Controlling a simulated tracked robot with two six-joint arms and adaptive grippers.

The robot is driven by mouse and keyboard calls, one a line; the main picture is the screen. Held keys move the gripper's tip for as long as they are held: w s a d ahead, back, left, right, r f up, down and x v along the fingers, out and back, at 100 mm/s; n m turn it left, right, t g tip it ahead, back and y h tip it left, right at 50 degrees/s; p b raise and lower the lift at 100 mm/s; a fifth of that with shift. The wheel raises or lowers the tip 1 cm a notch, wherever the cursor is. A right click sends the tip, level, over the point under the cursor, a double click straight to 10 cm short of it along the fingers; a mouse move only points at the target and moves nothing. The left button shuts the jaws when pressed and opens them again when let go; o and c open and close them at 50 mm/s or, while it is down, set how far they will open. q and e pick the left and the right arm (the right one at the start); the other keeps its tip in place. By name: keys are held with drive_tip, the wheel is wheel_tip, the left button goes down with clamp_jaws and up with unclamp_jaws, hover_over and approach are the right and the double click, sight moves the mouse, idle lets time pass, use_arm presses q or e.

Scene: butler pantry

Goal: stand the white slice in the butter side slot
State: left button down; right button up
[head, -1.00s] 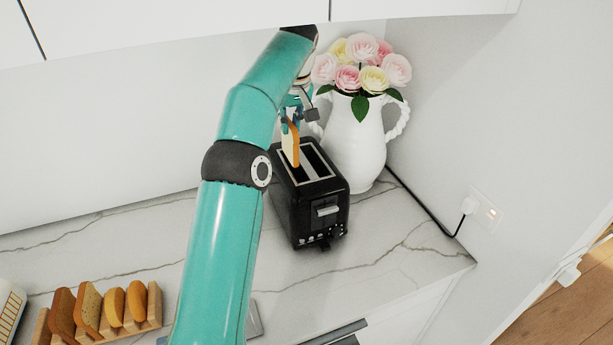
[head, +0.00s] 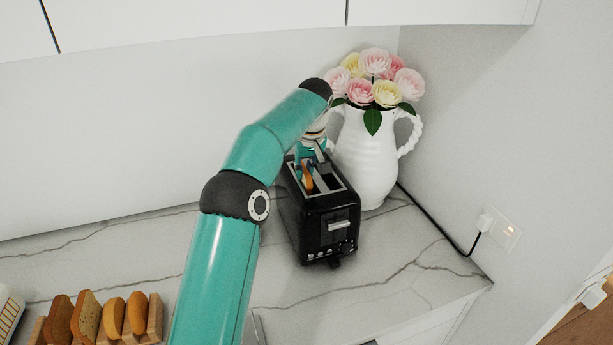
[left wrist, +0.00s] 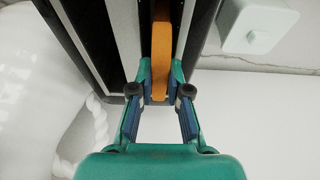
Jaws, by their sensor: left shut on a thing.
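The black two-slot toaster (head: 325,222) stands on the marble counter; it also shows in the left wrist view (left wrist: 85,30). My left gripper (head: 311,168) is over its far end, shut on the white slice (head: 307,183), whose orange-brown crust edge shows. In the left wrist view the slice (left wrist: 161,45) is upright between the fingertips (left wrist: 160,92), lined up with the slot on the side of a pale knobbed box (left wrist: 258,25), probably the butter dish. Its lower part is hidden in the slot; how deep it sits I cannot tell. The other slot (head: 329,183) looks empty. My right gripper is out of view.
A white vase (head: 366,155) with flowers stands close on the toaster's right. A wooden rack (head: 155,318) with several bread slices is at the lower left. A black cord (head: 437,228) runs to a wall socket.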

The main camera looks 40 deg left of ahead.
use_arm(q)
drive_tip(key=shift+r, duration=0.15)
drive_tip(key=shift+s, duration=0.1)
drive_tip(key=c, duration=1.1)
unclamp_jaws()
drive_tip(key=shift+d, duration=0.1)
drive_tip(key=shift+c, duration=0.2)
drive_tip(key=p+v, duration=0.3)
drive_tip(key=v, duration=0.9)
